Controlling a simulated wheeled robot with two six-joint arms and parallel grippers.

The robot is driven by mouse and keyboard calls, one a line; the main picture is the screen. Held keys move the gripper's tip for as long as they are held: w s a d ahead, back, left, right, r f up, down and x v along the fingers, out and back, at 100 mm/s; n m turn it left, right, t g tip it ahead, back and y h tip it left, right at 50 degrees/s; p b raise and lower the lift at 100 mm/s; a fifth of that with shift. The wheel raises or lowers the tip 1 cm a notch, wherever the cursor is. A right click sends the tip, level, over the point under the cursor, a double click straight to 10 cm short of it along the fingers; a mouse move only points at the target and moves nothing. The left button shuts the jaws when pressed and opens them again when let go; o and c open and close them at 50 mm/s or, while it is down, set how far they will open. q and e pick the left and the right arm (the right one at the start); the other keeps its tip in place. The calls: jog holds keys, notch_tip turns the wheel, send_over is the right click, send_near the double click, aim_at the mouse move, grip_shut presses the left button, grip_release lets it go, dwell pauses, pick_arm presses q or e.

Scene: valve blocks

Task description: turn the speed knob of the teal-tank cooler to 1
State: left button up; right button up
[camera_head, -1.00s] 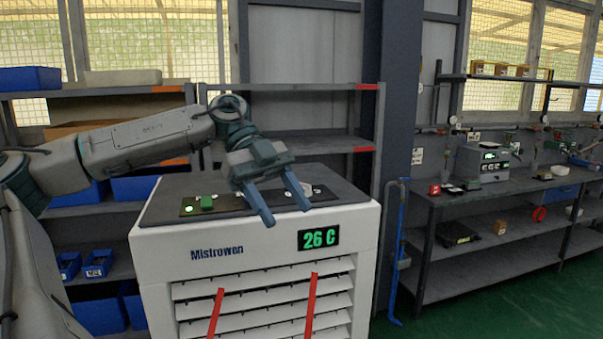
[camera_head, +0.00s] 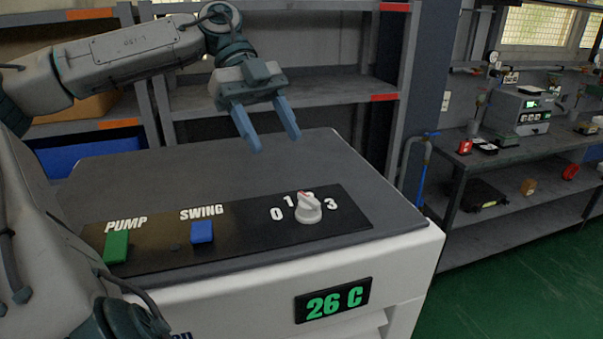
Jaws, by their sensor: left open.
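The white cooler (camera_head: 395,262) has a dark grey top, with a black control panel (camera_head: 250,245) along its front. The white speed knob (camera_head: 308,210) stands at the panel's right end, among the marks 0, 1 and 3. The knob partly covers the mark between 1 and 3. Its red-tipped pointer faces the back, near that covered mark. My left gripper (camera_head: 276,143) is open and empty, above and behind the knob, its blue fingers pointing down and apart from it. The teal tank does not show. My right gripper is not in view.
The green PUMP switch (camera_head: 116,247) and blue SWING switch (camera_head: 202,232) are left of the knob. A display (camera_head: 332,300) on the front reads 26 C. Grey shelves (camera_head: 290,95) stand behind the cooler. A workbench (camera_head: 500,160) is at the right, with green floor before it.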

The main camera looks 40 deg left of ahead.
aim_at(302, 193)
pick_arm(q)
jog(key=d+f, duration=0.1)
jog(key=d, duration=0.1)
jog(key=s+d+f, duration=0.1)
jog(key=shift+s+d+p, duration=0.2)
jog(key=shift+d+p, duration=0.15)
jog(key=shift+p, duration=0.05)
jog(key=x, duration=0.1)
jog(key=p+x, duration=0.1)
jog(key=x, duration=0.3)
jog(key=shift+w+a+f+p, duration=0.1)
jog(key=shift+w+f+p, duration=0.25)
jog(key=shift+s+d+f, duration=0.15)
jog(key=shift+d+f, duration=0.25)
jog(key=shift+d, duration=0.1)
jog(key=shift+f, duration=0.1)
jog(key=c, duration=0.9)
jog(key=shift+c, duration=0.3)
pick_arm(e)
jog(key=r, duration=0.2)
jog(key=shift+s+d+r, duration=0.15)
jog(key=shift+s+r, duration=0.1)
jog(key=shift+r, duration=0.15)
